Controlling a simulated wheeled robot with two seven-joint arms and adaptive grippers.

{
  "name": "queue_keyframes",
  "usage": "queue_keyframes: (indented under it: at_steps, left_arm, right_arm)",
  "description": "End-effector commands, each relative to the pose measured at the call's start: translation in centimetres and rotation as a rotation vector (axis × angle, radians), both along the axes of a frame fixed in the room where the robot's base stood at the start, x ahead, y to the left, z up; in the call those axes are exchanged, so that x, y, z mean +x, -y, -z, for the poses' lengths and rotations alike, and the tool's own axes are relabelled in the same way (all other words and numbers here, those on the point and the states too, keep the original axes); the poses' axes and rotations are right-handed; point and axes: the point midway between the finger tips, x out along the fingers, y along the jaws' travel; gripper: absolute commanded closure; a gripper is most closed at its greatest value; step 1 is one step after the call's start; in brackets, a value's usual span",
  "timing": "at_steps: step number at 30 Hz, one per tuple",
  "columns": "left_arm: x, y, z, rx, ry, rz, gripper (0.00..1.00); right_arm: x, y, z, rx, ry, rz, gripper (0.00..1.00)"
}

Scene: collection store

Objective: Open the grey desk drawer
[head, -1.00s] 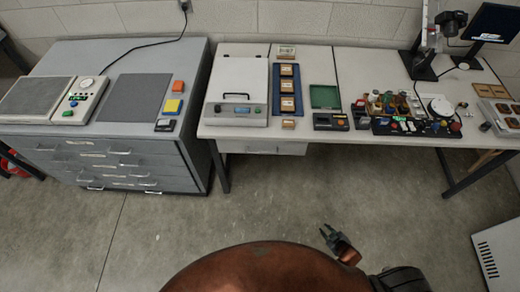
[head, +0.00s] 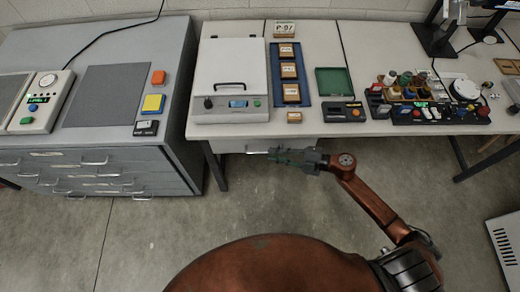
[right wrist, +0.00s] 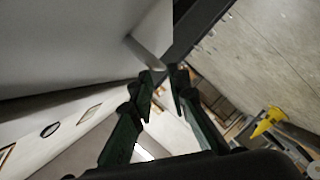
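The grey desk drawer (head: 230,146) hangs under the white desk's left part and looks closed. Its handle (head: 258,151) is partly covered by my right gripper (head: 275,154) in the head view. In the right wrist view the pale drawer front (right wrist: 70,45) fills the upper left. The bar handle (right wrist: 143,52) sticks out from it towards the tips of my right gripper (right wrist: 164,76). The dark green fingers are apart, with the handle's near end at or just ahead of the gap. I cannot tell whether they touch it. My left gripper is not in view.
A desk leg (head: 217,168) stands left of the drawer, beside a grey cabinet (head: 100,165) with several drawers. A white boxy device (head: 230,75) and small items stand on the desktop above. The floor (head: 250,205) before the drawer is clear.

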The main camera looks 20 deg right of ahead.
Motion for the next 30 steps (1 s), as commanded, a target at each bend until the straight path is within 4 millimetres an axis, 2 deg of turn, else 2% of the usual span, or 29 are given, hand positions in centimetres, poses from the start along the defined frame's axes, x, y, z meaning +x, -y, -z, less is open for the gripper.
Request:
queue_keyframes:
  at_steps: [6, 12, 22, 30]
  left_arm:
    - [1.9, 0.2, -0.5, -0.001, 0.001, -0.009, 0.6]
    - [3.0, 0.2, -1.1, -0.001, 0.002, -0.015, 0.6]
    - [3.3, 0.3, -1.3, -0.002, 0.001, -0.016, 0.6]
    - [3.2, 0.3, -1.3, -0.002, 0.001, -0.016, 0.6]
  right_arm:
    - [2.0, -2.9, 1.0, 0.002, -0.001, 0.0, 0.84]
    - [3.1, -4.5, 1.4, 0.002, -0.001, 0.002, 0.84]
    - [3.4, -4.8, 1.4, 0.001, -0.001, 0.002, 0.84]
    - [3.3, -4.8, 1.4, 0.001, -0.001, 0.002, 1.0]
